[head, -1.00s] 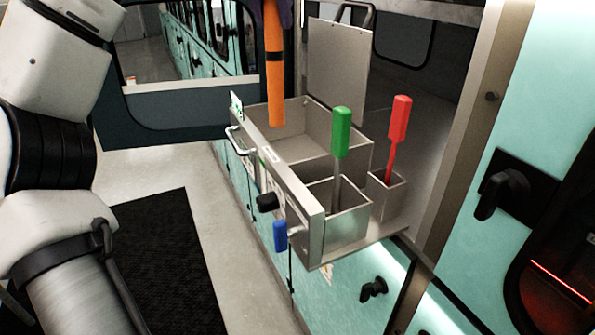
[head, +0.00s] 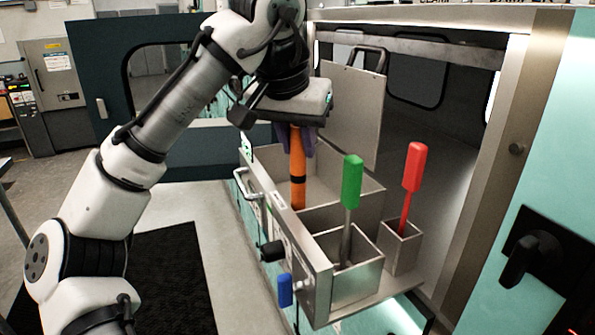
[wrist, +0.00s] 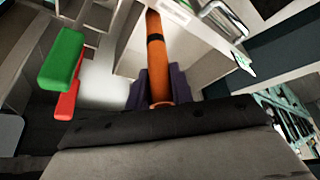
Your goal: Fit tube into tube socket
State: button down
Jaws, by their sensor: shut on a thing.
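The tube (head: 298,180) is orange with a black band and hangs upright from my gripper (head: 296,150). The purple fingers are shut on its upper part. In the wrist view the tube (wrist: 156,62) runs away from between the fingers (wrist: 159,92). In the head view its lower end shows at the large open compartment of the metal tray (head: 345,190), behind the front panel. I cannot tell whether it touches the compartment floor or wall. No part is clearly recognisable as the tube socket.
A green-handled tool (head: 352,182) stands in a metal box right of the tube, and a red-handled tool (head: 413,168) in a smaller box beyond. The tray's front panel (head: 305,240) carries a handle, a black knob (head: 271,251) and a blue one (head: 285,290). A raised lid (head: 350,115) stands behind.

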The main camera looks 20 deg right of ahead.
jog(key=shift+f+p, duration=0.4)
jog(key=shift+f, duration=2.55)
jog(key=c, duration=1.2)
grip_release()
jog(key=shift+c, duration=0.2)
jog(key=b, duration=0.2)
send_near(295, 163)
jog(key=shift+w+f, duration=0.1)
jog(key=shift+d, duration=0.1)
